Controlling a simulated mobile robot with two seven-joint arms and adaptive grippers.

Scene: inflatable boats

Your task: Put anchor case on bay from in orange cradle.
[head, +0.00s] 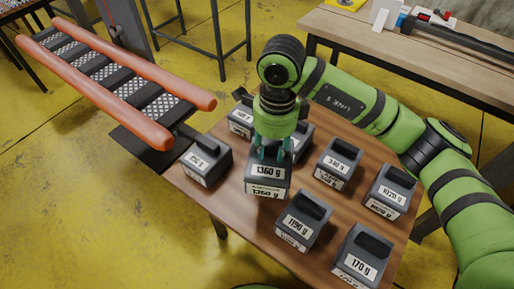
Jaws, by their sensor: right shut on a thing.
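The orange cradle (118,107) shows at the upper left: two long orange tubes with dark bands and checkered bays (112,76) between them. No case stands in the bays I can see. My right gripper (272,152) points down and is shut on a dark grey case labelled 1360 g (266,184) over the wooden table (232,212). Whether this case touches the table is unclear. No label reads anchor, so I cannot tell which case is the anchor case. My left gripper is not in view.
Several similar cases stand close around the held one, including a left one (207,162), 1190 g (302,222), 170 g (358,258) and a right one (388,193). A workbench (365,30) stands at the upper right. Yellow floor lies open at the lower left.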

